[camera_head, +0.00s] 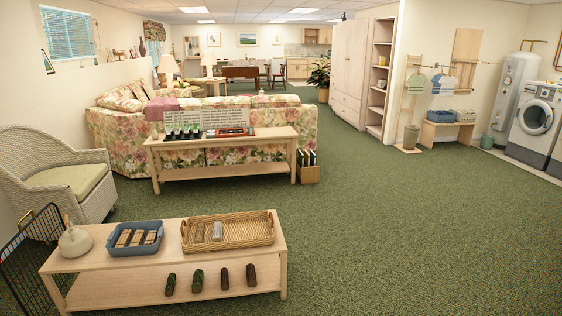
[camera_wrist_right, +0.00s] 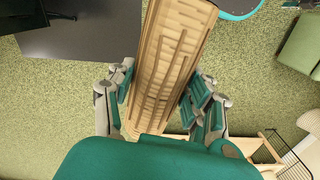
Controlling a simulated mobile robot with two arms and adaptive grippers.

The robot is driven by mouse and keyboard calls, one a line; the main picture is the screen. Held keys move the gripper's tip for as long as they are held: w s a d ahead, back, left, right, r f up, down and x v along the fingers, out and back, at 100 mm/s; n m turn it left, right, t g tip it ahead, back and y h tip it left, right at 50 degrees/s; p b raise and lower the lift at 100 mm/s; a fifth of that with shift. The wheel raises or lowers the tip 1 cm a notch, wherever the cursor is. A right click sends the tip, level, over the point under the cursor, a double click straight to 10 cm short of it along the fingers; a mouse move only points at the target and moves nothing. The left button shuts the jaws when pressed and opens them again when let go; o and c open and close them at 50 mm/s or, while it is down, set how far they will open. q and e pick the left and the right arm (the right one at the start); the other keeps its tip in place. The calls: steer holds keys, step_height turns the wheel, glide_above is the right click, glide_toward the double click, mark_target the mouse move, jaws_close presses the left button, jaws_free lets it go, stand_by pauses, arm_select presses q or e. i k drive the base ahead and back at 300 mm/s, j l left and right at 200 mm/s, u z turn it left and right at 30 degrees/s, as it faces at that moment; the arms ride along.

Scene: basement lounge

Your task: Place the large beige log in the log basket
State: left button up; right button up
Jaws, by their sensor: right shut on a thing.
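The large beige log (camera_wrist_right: 172,65) fills the middle of the right wrist view, with long grain lines along it. My right gripper (camera_wrist_right: 163,88) is shut on it, with green-padded fingers on both sides. In the head view, a wicker basket (camera_head: 247,242), which looks like the log basket, sits on the right part of the low wooden bench. Two short pieces, one brown and one greyish, lie in it. Neither gripper shows in the head view.
The low bench (camera_head: 172,253) also bears a blue bin (camera_head: 125,250) with beige pieces and a round pale vase (camera_head: 75,242). Several dark logs (camera_head: 197,281) stand on its lower shelf. A black wire rack (camera_head: 28,265) is at its left. Green carpet (camera_head: 400,230) is clear to the right.

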mark_target(258, 231)
steer(key=i+j+z, duration=0.1)
steer(key=i+z, duration=0.35)
steer(key=i, duration=1.15)
steer(key=i+l+u, duration=0.1)
steer(key=i+u, duration=0.3)
steer(key=i+l+u, duration=0.2)
steer(key=u, duration=0.15)
steer(key=i+l+u, duration=0.6)
steer(key=u, duration=0.2)
steer(key=i+l+u, duration=0.6)
steer(key=l+u, duration=0.2)
